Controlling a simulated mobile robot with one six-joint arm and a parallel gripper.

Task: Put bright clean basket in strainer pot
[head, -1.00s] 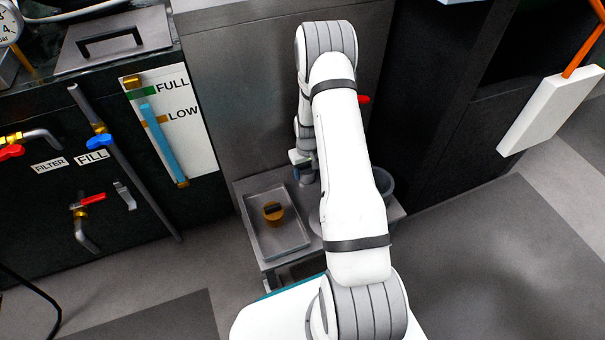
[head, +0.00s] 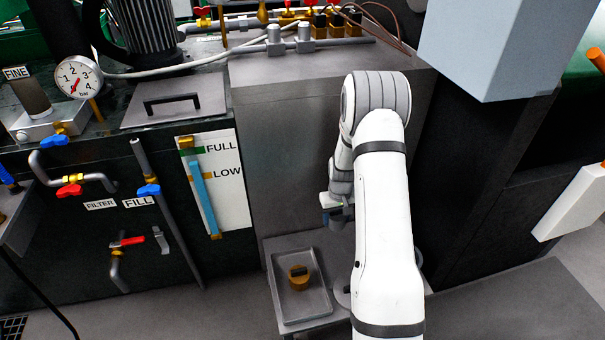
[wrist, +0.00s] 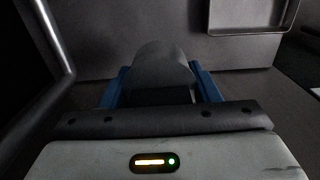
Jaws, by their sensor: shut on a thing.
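My gripper (wrist: 160,93) is shut on a dark grey, rounded thing (wrist: 161,62) between its blue fingers in the wrist view. I cannot tell from its dull visible side whether this is the bright clean basket. In the head view my gripper (head: 337,212) hangs above the back of a low stand, in front of the grey cabinet. A brass-coloured cylinder with a dark top (head: 299,278) stands in a shallow grey tray on that stand. A grey round thing (head: 342,292), partly behind my arm, may be the strainer pot; I cannot tell.
The shallow tray (head: 276,297) also shows at the upper right of the wrist view (wrist: 252,31). Left of the stand is a dark panel with pipes, valves and a level gauge (head: 209,185). A pale box (head: 490,45) hangs at the upper right. Floor is clear at right.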

